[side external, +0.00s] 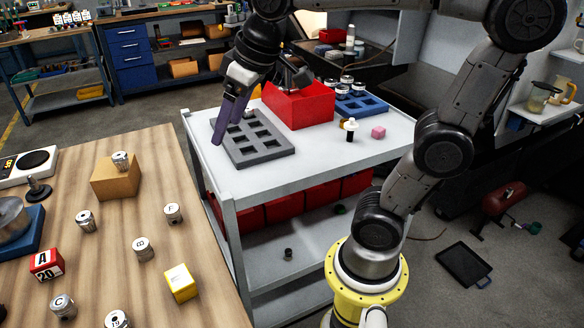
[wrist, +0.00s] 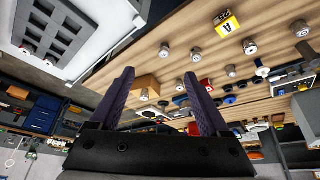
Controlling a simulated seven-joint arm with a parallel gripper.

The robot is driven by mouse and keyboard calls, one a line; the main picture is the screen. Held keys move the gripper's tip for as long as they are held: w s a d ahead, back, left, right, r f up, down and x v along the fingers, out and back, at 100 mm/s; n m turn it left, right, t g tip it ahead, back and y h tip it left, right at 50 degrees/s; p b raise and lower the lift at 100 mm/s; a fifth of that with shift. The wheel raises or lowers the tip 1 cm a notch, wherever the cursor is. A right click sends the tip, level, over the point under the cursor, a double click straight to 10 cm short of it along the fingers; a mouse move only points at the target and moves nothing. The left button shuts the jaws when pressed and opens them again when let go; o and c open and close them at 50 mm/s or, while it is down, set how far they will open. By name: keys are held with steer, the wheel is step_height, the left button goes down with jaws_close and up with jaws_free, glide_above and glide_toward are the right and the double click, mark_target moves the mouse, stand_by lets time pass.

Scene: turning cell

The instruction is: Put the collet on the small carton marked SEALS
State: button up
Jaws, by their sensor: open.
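A small tan carton (side external: 116,183) stands on the wooden bench, with a silver collet (side external: 120,160) upright on its top. No SEALS lettering can be read on the carton. The carton also shows in the wrist view (wrist: 146,82), between my fingers. Several similar silver collets stand loose on the bench, some with letters on top, such as one marked F (side external: 172,212) and one marked B (side external: 143,248). Which collet is meant cannot be told. My gripper (side external: 227,130) is open and empty, fingers pointing down, above the cart's left part and away from the carton.
A grey slotted tray (side external: 270,158), a red bin (side external: 300,106) and a blue tray (side external: 372,105) are on the cart. A yellow block (side external: 181,282), a red A 20 block (side external: 46,264) and a scale (side external: 28,165) are on the bench. A gap separates bench and cart.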

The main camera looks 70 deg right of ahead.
steer(key=s+f, duration=0.7)
steer(key=s, duration=0.4)
steer(key=shift+s+a+f+t, duration=0.2)
steer(key=shift+s+f+t, duration=0.05)
steer(key=shift+f+t, duration=0.1)
